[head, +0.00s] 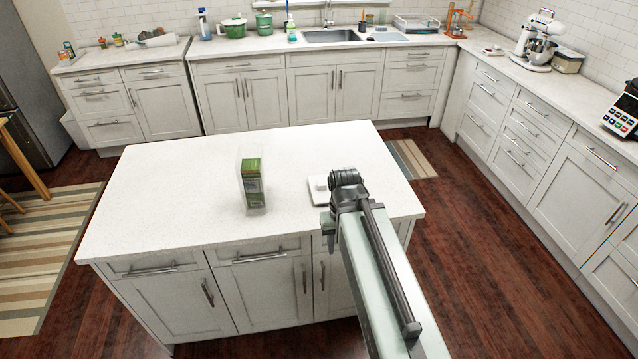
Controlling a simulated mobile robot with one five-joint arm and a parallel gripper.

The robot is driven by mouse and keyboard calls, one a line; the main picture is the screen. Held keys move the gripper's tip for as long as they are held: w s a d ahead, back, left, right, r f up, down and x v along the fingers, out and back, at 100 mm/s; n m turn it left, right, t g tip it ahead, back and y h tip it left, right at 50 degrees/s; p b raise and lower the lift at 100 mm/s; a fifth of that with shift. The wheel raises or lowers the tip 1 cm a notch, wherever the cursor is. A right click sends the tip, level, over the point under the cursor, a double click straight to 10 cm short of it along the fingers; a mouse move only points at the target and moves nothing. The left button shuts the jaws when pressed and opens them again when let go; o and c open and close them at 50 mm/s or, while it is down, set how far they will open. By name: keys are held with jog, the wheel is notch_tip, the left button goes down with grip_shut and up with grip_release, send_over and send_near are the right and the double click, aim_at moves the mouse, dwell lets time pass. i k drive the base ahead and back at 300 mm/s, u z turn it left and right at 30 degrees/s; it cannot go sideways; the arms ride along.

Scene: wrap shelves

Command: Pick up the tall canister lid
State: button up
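The lid (317,191), a flat white square piece with a raised part on top, lies on the white island top right of centre. A tall clear canister (247,202) with green contents or a green label stands upright to its left, with no lid visible on it. My gripper (346,178) is at the end of my arm, over or just beside the lid's right side in the head view, and hides part of it. The fingers are seen from behind, so I cannot tell whether they are open or touch the lid.
The island top (165,195) is otherwise clear. Counters with a sink (330,36), green pots (234,28) and a stand mixer (537,42) line the back and right. Wood floor (480,230) is free right of the island.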

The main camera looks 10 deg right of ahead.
aim_at(320, 198)
jog(key=i, duration=0.9)
